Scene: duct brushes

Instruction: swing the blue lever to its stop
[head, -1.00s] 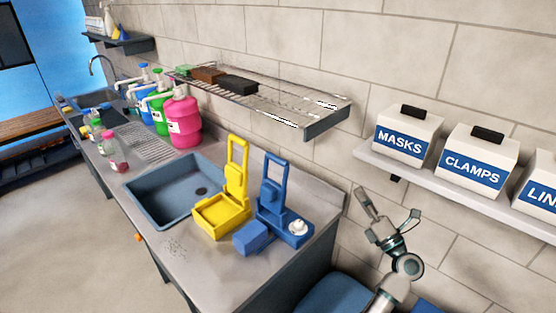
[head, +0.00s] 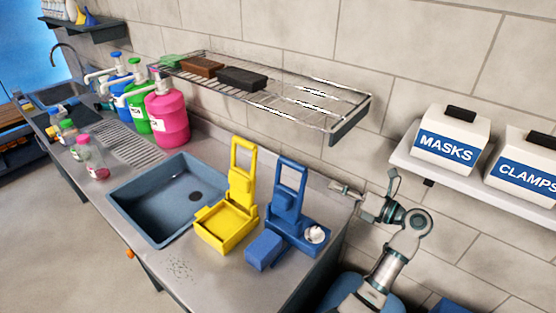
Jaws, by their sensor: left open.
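The blue lever (head: 289,186) is an upright, open-framed handle on a blue base (head: 290,232) on the counter, right of the sink. A white round piece (head: 315,235) sits on the right part of this base. My left gripper (head: 363,184) is to the right of the blue lever, beyond the counter's right end, with its fingers spread and nothing between them. It is apart from the lever, one finger pointing towards it. My right gripper is not in view.
A yellow device (head: 226,226) with a similar upright handle stands just left of the blue one. A blue block (head: 265,250) lies in front. A wire shelf (head: 300,97) hangs above. A wall shelf (head: 405,153) with labelled boxes is at right.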

